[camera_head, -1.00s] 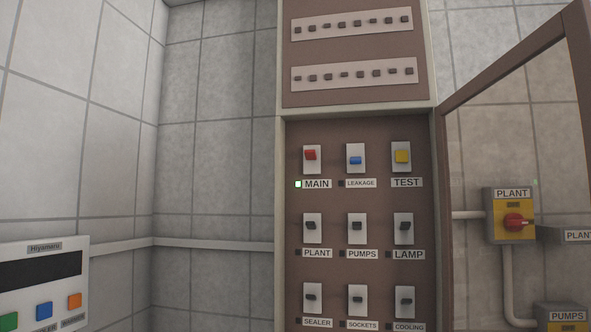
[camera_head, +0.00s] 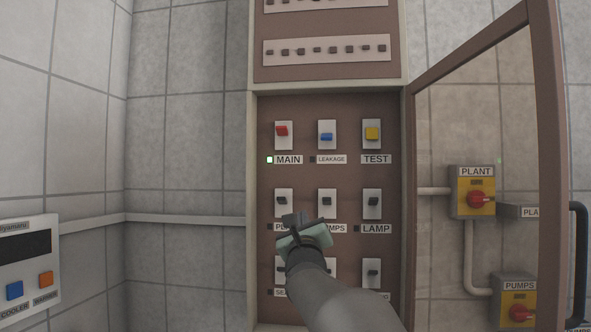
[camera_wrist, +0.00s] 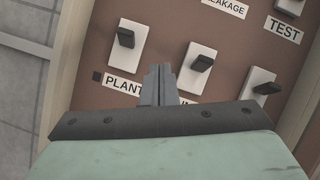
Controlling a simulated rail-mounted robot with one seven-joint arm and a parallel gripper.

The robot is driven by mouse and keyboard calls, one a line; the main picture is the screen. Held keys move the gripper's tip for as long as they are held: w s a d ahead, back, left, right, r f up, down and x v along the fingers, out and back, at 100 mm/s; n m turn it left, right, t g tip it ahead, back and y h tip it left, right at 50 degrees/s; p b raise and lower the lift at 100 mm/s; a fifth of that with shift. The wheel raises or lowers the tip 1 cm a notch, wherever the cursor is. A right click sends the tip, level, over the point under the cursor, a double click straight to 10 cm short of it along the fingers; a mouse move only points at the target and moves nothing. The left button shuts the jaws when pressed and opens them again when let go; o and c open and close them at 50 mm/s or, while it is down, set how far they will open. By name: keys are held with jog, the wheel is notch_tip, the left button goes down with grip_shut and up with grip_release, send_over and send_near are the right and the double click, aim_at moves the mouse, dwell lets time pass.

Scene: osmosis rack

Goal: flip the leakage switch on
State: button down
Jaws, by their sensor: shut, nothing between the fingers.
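The leakage switch (camera_head: 326,137) is a blue toggle on a white plate in the top row of the brown panel, between the red main switch (camera_head: 282,131) and the yellow test button (camera_head: 372,133). Its lever looks tilted down, and the indicator beside its label is dark. My gripper (camera_head: 296,219) is shut and empty, below the leakage switch, in front of the plant and pumps switches. In the wrist view my gripper (camera_wrist: 158,80) points between those two switches. There the leakage label (camera_wrist: 225,7) is cut by the top edge; its switch is out of view.
The plant switch (camera_wrist: 125,40) and pumps switch (camera_wrist: 199,66) stand close to my fingers. An open framed glass door (camera_head: 541,150) is on the right. A control box (camera_head: 28,262) is at lower left. The space before the top row is clear.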

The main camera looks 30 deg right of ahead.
aim_at(327, 138)
jog(key=s+d+r+m+h, duration=0.3)
jog(key=d+r+m+h, duration=0.1)
jog(key=r+m, duration=0.2)
jog(key=shift+s+d+r+m+h, duration=0.15)
jog(key=shift+s+r+m+h, duration=0.1)
jog(key=shift+r+m+h, duration=0.2)
jog(key=shift+f, duration=0.1)
jog(key=p+x, duration=0.7)
jog(key=x, duration=0.3)
jog(key=shift+r, duration=0.2)
jog(key=shift+s+a+r+p, duration=0.2)
jog(key=shift+r+p, duration=0.1)
jog(key=shift+r, duration=0.2)
jog(key=shift+s+a+r+p, duration=0.2)
jog(key=shift+r+p, duration=0.1)
jog(key=shift+r, duration=0.25)
jog(key=shift+s+a+r+p, duration=0.2)
jog(key=shift+r+p, duration=0.1)
jog(key=shift+r, duration=0.2)
jog(key=shift+s+r+y, duration=0.1)
jog(key=shift+y, duration=0.15)
jog(key=shift+a+g, duration=0.15)
jog(key=shift+g, duration=0.15)
